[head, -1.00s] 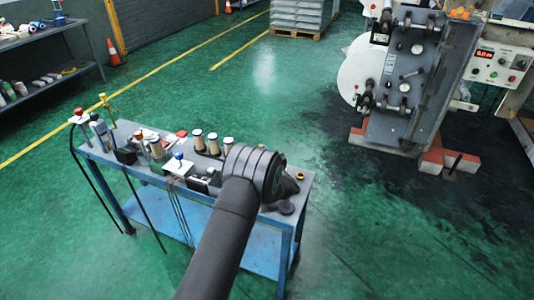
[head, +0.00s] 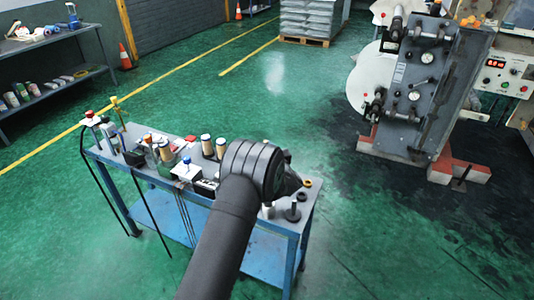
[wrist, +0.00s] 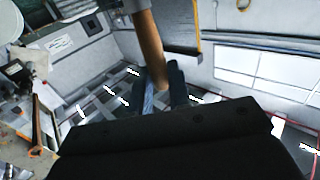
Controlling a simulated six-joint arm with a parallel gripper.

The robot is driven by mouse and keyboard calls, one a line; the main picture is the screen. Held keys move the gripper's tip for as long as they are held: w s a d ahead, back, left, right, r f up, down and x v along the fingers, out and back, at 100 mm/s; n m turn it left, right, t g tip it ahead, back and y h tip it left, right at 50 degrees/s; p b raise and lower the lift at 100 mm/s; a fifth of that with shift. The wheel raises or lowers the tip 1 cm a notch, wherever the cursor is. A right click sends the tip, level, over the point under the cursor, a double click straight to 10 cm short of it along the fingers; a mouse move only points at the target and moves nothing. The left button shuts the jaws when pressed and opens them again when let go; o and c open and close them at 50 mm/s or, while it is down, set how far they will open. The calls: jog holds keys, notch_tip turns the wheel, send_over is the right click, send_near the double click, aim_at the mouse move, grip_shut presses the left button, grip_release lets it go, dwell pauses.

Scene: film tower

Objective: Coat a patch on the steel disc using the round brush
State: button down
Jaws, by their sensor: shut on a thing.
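My gripper (wrist: 163,82) shows in the wrist view with its dark fingers shut on a brown, wood-coloured round handle (wrist: 148,45). I take this for the round brush, but its bristles cannot be made out. In the head view my wrist hides most of the gripper, above the right end of the blue workbench (head: 270,228). A dark grey round piece with an upright post (head: 293,212) stands on that end, right of my wrist. I cannot tell whether it is the steel disc.
Several cream rollers or spools (head: 207,145) and small tools crowd the bench's middle and left. A grey machine (head: 425,85) with a white disc (head: 366,85) stands on red blocks at the right. Green floor lies open between bench and machine.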

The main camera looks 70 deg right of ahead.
jog(key=shift+r, duration=0.6)
notch_tip(320, 180, up, 3)
dwell(0.3)
